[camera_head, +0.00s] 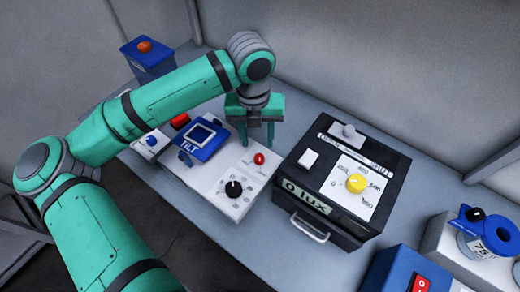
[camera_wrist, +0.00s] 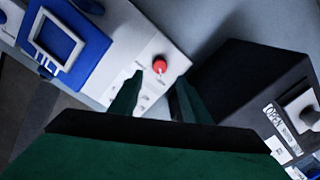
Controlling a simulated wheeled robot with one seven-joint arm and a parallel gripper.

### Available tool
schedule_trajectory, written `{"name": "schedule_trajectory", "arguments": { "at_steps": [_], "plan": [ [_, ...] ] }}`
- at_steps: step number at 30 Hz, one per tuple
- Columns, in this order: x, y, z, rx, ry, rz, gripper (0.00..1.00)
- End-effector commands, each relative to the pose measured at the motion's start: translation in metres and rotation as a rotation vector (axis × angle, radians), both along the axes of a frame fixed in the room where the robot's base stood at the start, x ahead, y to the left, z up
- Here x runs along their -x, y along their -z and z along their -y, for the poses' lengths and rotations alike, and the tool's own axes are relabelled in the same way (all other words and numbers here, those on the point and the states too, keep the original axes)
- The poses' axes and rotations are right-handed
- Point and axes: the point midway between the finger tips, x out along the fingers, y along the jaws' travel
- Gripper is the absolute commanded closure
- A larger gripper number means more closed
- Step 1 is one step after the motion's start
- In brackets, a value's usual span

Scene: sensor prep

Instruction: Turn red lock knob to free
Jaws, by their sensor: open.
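The red knob (camera_head: 259,158) sits on a white panel (camera_head: 215,188) on the bench, beside a blue unit marked TILT (camera_head: 202,136). In the wrist view the red knob (camera_wrist: 159,65) shows a small pale mark on its lower side, and small print beside it is too blurred to read. My green gripper (camera_head: 257,145) points down behind the knob in the head view. Its two fingers (camera_wrist: 157,100) are open and empty, and the knob lies beyond the gap between them in the wrist view. I cannot tell whether they touch the panel.
A black knob (camera_head: 234,188) is on the same panel, in front of the red one. A blue box (camera_head: 148,57) with an orange-red top stands at the back left.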

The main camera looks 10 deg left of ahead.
Motion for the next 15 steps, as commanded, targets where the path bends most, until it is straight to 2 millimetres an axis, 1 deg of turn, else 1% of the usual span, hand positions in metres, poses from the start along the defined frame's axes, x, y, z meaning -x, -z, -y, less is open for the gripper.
{"name": "schedule_trajectory", "arguments": {
  "at_steps": [1,3,9,15],
  "plan": [
    [0.001,0.010,0.001,0.003,0.000,-0.004,0.57],
    [0.001,0.023,0.002,0.005,0.000,-0.003,0.57],
    [0.000,0.056,0.003,0.004,0.000,-0.002,0.57],
    [-0.001,0.076,0.004,0.001,0.001,-0.001,0.57]
  ]
}}
